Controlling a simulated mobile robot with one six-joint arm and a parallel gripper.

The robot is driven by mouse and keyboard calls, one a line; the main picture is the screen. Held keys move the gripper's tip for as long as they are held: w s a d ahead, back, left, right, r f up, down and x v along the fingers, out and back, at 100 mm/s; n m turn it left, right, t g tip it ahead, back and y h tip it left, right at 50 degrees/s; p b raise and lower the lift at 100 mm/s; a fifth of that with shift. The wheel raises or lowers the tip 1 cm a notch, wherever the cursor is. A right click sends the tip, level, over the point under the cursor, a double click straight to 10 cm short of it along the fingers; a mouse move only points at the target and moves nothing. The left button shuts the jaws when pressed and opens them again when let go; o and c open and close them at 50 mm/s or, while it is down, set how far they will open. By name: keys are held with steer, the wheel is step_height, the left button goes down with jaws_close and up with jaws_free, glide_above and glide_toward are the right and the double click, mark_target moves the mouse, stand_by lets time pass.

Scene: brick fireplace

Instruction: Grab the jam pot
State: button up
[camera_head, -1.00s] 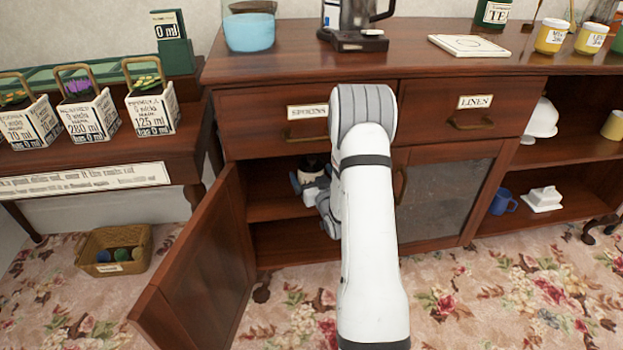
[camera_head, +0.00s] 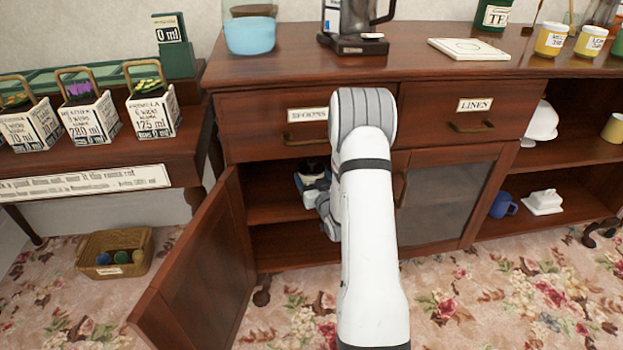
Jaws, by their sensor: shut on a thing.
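My gripper (camera_head: 312,178) is inside the open left cupboard of the sideboard, above its upper shelf. It is shut on a small pot with a dark top (camera_head: 314,166), which I take to be the jam pot. Only part of the pot shows, and no label on it can be read. My own arm hides the right part of the cupboard opening and most of the wrist.
The cupboard door (camera_head: 200,270) stands open toward the front left. A drawer marked spoons (camera_head: 270,127) is shut just above the opening. The glazed right door (camera_head: 450,197) is shut. A basket (camera_head: 115,252) sits on the floor at left.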

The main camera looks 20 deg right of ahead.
mark_target(313, 162)
steer(key=shift+r, duration=0.1)
steer(key=shift+c, duration=0.2)
steer(key=shift+s+r+p, duration=0.15)
steer(key=shift+r+p, duration=0.3)
steer(key=shift+p, duration=0.1)
step_height(313, 162, up, 7)
steer(key=p, duration=0.3)
steer(key=shift+f, duration=0.2)
steer(key=s+a+p, duration=0.2)
steer(key=s+p, duration=0.3)
steer(key=s, duration=0.4)
steer(key=s+a+p, duration=0.3)
steer(key=s+p, duration=0.3)
steer(key=s, duration=0.4)
steer(key=shift+a+f, duration=0.2)
steer(key=shift+f, duration=0.1)
